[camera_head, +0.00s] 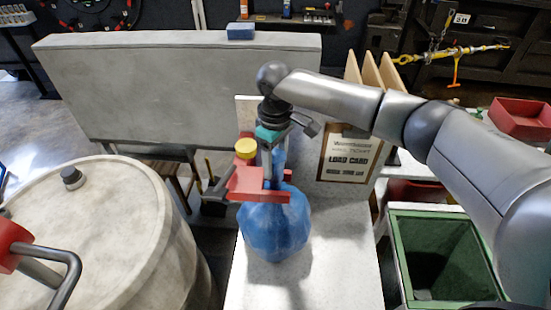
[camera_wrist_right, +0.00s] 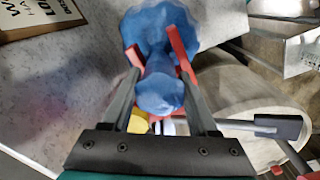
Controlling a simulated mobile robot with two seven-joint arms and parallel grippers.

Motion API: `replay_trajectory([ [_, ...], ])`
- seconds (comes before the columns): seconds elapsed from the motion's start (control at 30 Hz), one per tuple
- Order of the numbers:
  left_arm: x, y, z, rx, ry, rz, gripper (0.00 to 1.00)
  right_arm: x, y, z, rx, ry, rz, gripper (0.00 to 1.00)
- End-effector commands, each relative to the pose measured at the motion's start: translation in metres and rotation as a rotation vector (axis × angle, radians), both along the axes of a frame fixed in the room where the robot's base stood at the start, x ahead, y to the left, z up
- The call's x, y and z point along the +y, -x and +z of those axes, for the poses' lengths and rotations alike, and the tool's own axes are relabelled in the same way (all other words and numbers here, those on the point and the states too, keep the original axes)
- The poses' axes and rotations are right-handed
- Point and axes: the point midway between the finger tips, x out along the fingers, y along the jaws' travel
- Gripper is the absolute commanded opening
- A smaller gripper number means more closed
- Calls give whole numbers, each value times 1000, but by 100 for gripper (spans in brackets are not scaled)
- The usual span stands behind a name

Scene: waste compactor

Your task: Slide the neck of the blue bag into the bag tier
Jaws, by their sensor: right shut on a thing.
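The blue bag (camera_head: 273,228) stands full and round on the pale counter, its neck pointing up. The red bag tier (camera_head: 245,182), with a yellow knob (camera_head: 246,148) and a grey lever, is at the neck. My right gripper (camera_head: 272,160) comes down from above, shut on the neck. In the right wrist view the gathered blue neck (camera_wrist_right: 160,93) is between my fingers. The tier's red prongs (camera_wrist_right: 178,48) show on both sides of the neck, which appears to lie between them. How deep it sits is partly hidden by my fingers. My left gripper is out of view.
A large pale drum (camera_head: 100,225) stands left of the counter. A grey panel (camera_head: 175,90) with a blue block on top is behind. A load card board (camera_head: 345,155) stands right of the bag, and a green-lined bin (camera_head: 437,245) is farther right. The counter's front is clear.

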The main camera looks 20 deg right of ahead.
Motion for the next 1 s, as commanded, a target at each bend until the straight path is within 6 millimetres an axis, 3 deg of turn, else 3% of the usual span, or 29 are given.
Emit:
replay_trajectory([
  [0.4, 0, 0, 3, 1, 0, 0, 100, 0, -1, -1, -3, -2, 0, 0],
  [0.43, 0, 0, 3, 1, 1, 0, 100, 0, -1, -1, -2, -2, 0, 63],
  [0.7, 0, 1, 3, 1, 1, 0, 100, 0, 0, -2, -1, -1, 0, 93],
  [1.0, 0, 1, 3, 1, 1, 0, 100, 0, 1, -4, 4, 1, 0, 100],
])
